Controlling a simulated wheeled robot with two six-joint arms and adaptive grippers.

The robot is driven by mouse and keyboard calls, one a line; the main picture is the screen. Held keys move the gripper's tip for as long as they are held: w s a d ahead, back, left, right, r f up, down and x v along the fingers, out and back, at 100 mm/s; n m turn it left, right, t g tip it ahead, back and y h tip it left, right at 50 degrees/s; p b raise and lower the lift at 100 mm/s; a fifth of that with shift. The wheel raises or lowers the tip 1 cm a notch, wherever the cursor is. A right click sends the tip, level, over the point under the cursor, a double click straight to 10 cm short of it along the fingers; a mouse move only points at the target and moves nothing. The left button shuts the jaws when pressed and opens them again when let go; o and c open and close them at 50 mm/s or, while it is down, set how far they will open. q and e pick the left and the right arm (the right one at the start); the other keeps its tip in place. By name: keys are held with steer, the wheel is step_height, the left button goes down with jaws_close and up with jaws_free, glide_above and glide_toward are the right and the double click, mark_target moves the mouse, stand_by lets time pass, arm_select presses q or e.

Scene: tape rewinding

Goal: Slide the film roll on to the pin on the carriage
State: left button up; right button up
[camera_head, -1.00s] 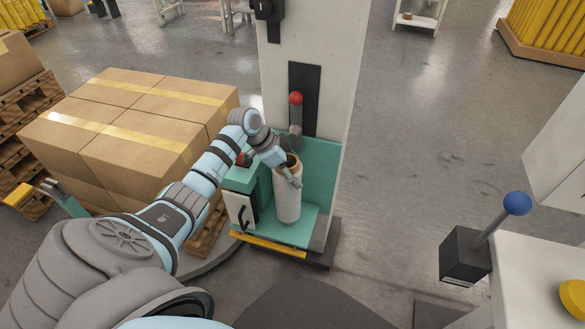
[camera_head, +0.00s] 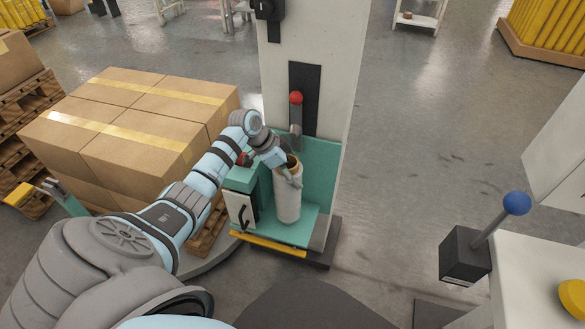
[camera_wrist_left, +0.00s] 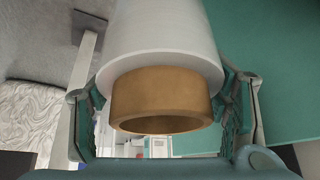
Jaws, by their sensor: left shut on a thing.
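The white film roll (camera_head: 288,203) stands upright at the teal carriage (camera_head: 318,165), its brown core open at the top. It also fills the upper middle of the left wrist view (camera_wrist_left: 165,50), with the brown core (camera_wrist_left: 160,98) facing the camera. My left gripper (camera_head: 291,174) is at the top of the roll, shut on it, with a finger on either side in the left wrist view (camera_wrist_left: 163,112). The pin is not visible, and I cannot tell whether the roll is around it or touches the carriage floor. My right gripper is not in view.
A pale column (camera_head: 310,60) with a red-knobbed lever (camera_head: 296,98) rises behind the carriage. Stacked cardboard boxes (camera_head: 140,125) stand to the left. A blue-knobbed lever (camera_head: 517,203) stands at the right. The floor between is clear.

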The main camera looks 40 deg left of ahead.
arm_select(q)
step_height(320, 180, down, 3)
steer(key=shift+b, duration=0.85)
stand_by(0.5)
steer(key=shift+f, duration=0.6)
steer(key=o, duration=2)
steer(key=shift+o, duration=0.3)
steer(key=shift+o, duration=0.7)
